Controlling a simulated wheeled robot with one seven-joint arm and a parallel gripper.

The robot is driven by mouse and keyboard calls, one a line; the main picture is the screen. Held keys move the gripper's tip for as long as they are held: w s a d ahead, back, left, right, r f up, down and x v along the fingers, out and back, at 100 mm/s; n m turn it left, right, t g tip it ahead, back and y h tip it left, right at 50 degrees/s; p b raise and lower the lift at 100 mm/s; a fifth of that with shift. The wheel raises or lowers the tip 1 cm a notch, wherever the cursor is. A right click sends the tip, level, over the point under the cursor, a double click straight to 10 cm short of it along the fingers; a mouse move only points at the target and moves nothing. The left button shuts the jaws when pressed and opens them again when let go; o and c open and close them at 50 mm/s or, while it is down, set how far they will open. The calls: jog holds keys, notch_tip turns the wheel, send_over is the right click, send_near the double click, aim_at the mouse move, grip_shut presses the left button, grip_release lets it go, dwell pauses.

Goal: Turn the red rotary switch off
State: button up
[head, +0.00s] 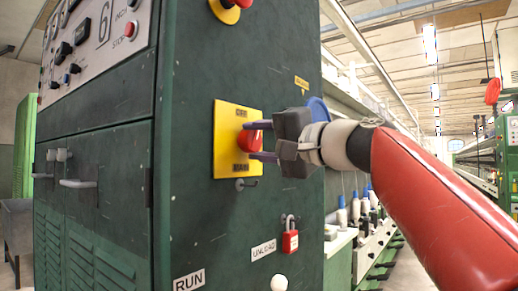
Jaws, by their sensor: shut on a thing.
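The red rotary switch (249,141) sits on a yellow plate (227,160) on the side of the dark green cabinet. Labels show at the plate's top and bottom; the lower one seems to read MAIN. My gripper (256,141) comes in from the right, level with the switch. Its two fingers lie above and below the red knob, shut on it. The fingers partly hide the knob, so I cannot tell which way it is turned.
A red padlock (290,241) hangs below the plate, near an UNLOAD label (263,251). A red emergency button (238,3) sits above. A control panel (95,40) and cabinet doors are at left. A spinning frame with bobbins (358,207) runs behind my arm.

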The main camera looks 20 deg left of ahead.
jog(key=shift+f+n+g+b, duration=0.15)
jog(key=shift+n+b, duration=0.2)
jog(key=shift+n, duration=0.9)
jog(key=shift+f+n+g+b, duration=0.15)
jog(key=shift+n+b, duration=0.15)
jog(key=shift+n, duration=0.95)
jog(key=shift+r, duration=0.1)
jog(key=o, duration=1)
jog(key=shift+r, duration=0.1)
jog(key=b+v, duration=0.1)
jog(key=v, duration=0.6)
jog(key=shift+d+b, duration=0.35)
jog(key=shift+b, duration=0.05)
jog(key=shift+s, duration=0.1)
